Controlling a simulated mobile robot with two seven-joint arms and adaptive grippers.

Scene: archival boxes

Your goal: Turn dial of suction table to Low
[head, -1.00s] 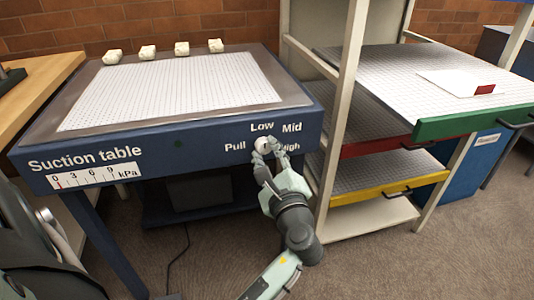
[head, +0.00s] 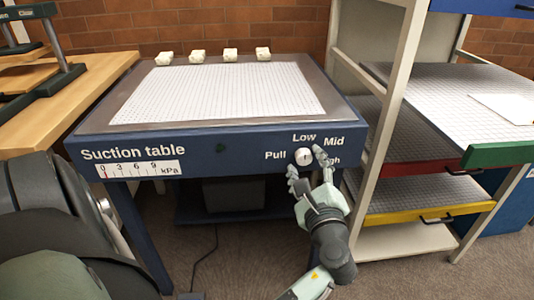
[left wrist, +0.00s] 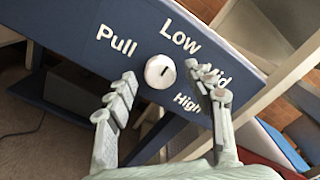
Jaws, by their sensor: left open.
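The suction table (head: 240,141) has a blue front with the labels Pull, Low, Mid and High around a round white dial (head: 303,156). The dial, also in the left wrist view (left wrist: 160,71), has a small dark mark right of its centre; I cannot tell for sure which label it points to. My left gripper (head: 306,164) is open in front of the dial. In the left wrist view its fingers (left wrist: 161,75) stand to either side of the dial, with visible gaps. The right finger partly covers Mid and High. My right gripper is not in view.
A pressure gauge strip (head: 140,170) has its red mark at 0. Several small white blocks (head: 230,55) line the table's back edge. A shelf rack (head: 385,130) with green, red and yellow-fronted trays stands close on the right. A wooden bench (head: 75,95) is on the left.

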